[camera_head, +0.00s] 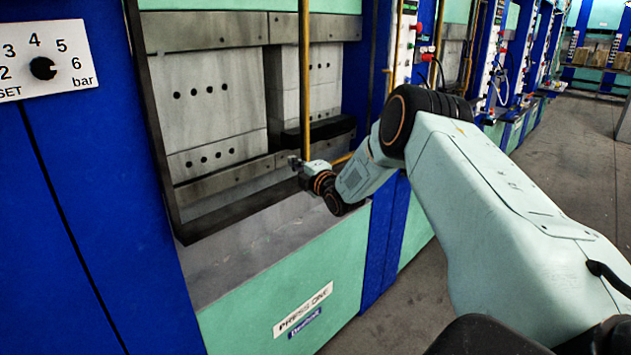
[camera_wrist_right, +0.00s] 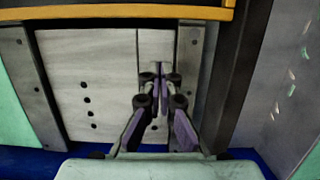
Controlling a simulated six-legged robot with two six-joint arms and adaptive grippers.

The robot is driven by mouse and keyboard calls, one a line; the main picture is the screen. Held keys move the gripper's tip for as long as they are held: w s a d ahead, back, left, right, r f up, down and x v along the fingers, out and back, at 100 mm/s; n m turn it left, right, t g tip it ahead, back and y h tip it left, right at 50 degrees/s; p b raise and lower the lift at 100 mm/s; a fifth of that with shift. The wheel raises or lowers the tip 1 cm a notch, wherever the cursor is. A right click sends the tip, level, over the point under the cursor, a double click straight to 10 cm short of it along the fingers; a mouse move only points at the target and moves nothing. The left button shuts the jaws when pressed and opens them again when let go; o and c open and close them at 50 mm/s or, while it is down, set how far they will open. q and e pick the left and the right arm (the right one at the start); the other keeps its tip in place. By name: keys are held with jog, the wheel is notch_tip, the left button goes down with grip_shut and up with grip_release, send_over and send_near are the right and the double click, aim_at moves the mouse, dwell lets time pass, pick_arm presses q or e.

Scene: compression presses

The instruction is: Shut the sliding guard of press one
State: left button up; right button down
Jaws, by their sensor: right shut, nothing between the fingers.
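Press one (camera_head: 300,310), with a blue body and green front, stands at left in the head view; its name plate reads PRESS ONE. A yellow upright bar (camera_head: 305,70), which looks like the guard's left edge, stands across the press opening, right of its middle. The opening's left part is uncovered, showing grey plates with holes. My right gripper (camera_head: 297,161) is shut and empty at the foot of this bar; whether it touches the bar I cannot tell. In the wrist view, the fingers (camera_wrist_right: 160,77) point at the grey plates, below a yellow bar (camera_wrist_right: 120,11). My left gripper is not in view.
A dial plate (camera_head: 42,62) is on the blue panel at left. A black block (camera_head: 318,132) sits behind the yellow bar. A post with buttons (camera_head: 405,45) is right of the opening. More presses stand beyond. The floor (camera_head: 560,150) at right is clear.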

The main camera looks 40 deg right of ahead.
jog(key=s+p, duration=0.1)
jog(key=s, duration=0.9)
jog(key=s+a+f+m+g+y+b, duration=0.1)
jog(key=s+a+f+m+g+b, duration=0.15)
jog(key=s+a+f+m, duration=0.35)
jog(key=s+a+f+m+g+y+b, duration=0.1)
jog(key=s+a+f+m+g, duration=0.15)
jog(key=a+f+m, duration=0.55)
jog(key=s+a+f+m+g+y+b, duration=0.1)
jog(key=s+a+f+m+g+b, duration=0.2)
jog(key=a+f, duration=0.5)
jog(key=s+a+f+g+b, duration=0.3)
jog(key=s+f, duration=0.4)
jog(key=s, duration=0.3)
jog(key=s+a+f+g+b, duration=0.2)
jog(key=s+f+g+b, duration=0.1)
jog(key=s+f, duration=0.5)
jog(key=s+a+f+g+b, duration=0.3)
jog(key=s+f+b, duration=0.2)
jog(key=s, duration=0.8)
notch_tip(320, 180, down, 3)
jog(key=shift+s+a+f+g, duration=0.2)
jog(key=shift+s+a+g, duration=0.1)
jog(key=shift+s+g, duration=0.1)
